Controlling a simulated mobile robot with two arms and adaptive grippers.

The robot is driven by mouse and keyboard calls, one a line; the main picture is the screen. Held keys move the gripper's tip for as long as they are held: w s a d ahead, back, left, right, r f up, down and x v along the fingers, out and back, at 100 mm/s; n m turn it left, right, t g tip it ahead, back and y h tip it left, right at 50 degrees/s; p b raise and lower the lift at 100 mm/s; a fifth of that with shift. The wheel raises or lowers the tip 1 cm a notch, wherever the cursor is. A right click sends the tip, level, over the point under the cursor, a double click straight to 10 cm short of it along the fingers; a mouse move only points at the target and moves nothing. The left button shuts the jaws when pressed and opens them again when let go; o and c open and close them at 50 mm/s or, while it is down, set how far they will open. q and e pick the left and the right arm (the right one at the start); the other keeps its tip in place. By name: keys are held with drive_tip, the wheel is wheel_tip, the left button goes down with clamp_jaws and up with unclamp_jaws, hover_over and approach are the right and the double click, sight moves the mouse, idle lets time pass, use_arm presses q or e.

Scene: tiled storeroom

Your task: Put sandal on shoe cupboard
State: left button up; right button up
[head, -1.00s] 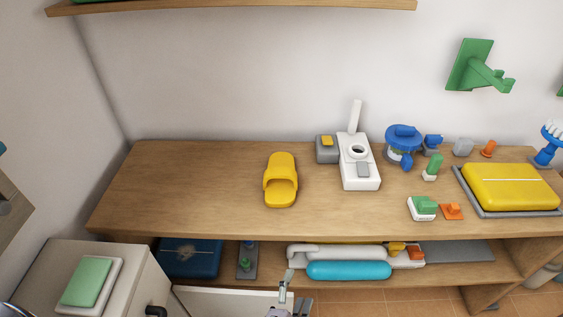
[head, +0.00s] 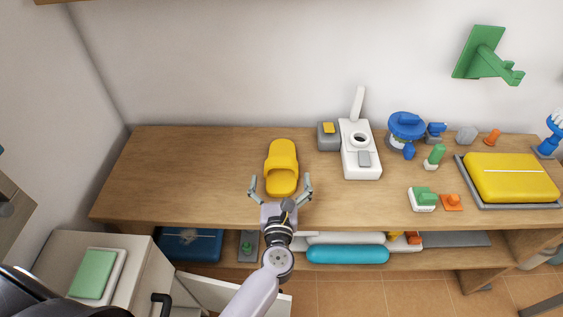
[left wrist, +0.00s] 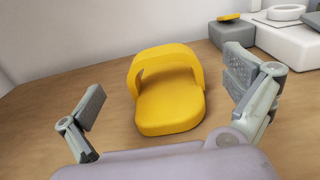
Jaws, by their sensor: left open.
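A yellow sandal (head: 282,169) lies on the wooden top of the long cupboard (head: 180,180), its strap end toward the wall. My left gripper (head: 281,188) is open at the sandal's near end, one finger on each side. In the left wrist view the sandal (left wrist: 168,92) sits ahead, between and just beyond the open fingers (left wrist: 165,105), with clear gaps on both sides. I cannot tell which piece of furniture is the shoe cupboard; a low white cabinet (head: 60,250) stands at the lower left. My right gripper is not in view.
A white device (head: 359,150) and a grey block (head: 328,138) stand right of the sandal. Farther right are a blue-lidded container (head: 406,128), small coloured items and a yellow case (head: 510,178). A green wall bracket (head: 485,58) hangs above. The top's left part is clear.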

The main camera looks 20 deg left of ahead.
sight(281, 161)
use_arm(q)
drive_tip(key=p+x, duration=0.1)
drive_tip(key=x, duration=0.5)
drive_tip(key=shift+w+f, duration=0.15)
drive_tip(key=shift+w, duration=0.1)
drive_tip(key=shift+c, duration=0.5)
drive_tip(key=c, duration=1.2)
